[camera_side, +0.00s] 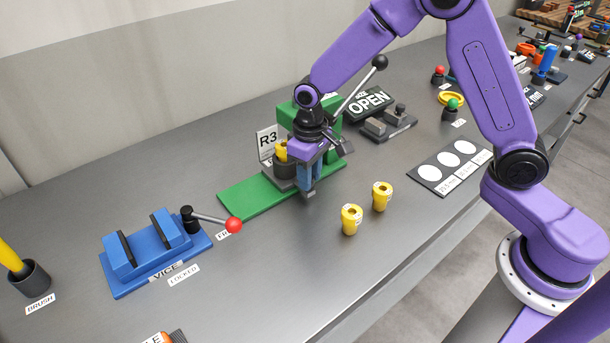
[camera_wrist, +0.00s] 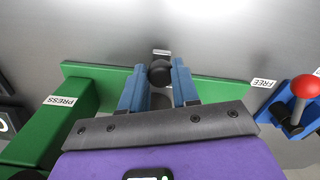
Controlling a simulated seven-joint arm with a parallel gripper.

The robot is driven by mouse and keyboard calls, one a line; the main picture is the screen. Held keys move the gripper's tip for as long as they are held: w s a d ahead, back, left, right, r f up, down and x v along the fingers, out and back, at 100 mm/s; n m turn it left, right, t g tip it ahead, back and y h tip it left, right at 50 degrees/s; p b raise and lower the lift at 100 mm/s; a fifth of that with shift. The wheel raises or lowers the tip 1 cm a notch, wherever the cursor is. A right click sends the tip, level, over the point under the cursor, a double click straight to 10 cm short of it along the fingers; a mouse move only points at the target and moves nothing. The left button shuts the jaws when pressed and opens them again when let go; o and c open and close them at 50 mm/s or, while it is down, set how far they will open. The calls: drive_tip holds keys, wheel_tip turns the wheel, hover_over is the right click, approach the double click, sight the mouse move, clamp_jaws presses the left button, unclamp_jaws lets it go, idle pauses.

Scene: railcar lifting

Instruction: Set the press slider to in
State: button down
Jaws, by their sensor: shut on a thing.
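The green press (camera_side: 300,112) stands at the middle of the bench, with its flat green base (camera_side: 245,197) running toward the front left. On the base is a grey carriage (camera_side: 276,181) with a dark cup (camera_side: 284,166) and a yellow bushing (camera_side: 281,151) in it, partly hidden by my wrist. My gripper (camera_side: 309,193) points down beside the carriage at the press. In the wrist view, my gripper's blue fingers are shut on a black knob (camera_wrist: 160,73), which I take as the slider's knob. The knob is hidden in the side view.
A blue vice (camera_side: 150,252) with a red-knobbed lever (camera_side: 233,225) lies to the left. Two yellow bushings (camera_side: 352,219) (camera_side: 382,196) stand on the bench at front right.

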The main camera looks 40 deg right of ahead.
drive_tip(key=c, duration=0.8)
unclamp_jaws()
wheel_tip(320, 180, up, 18)
drive_tip(key=shift+f, duration=0.25)
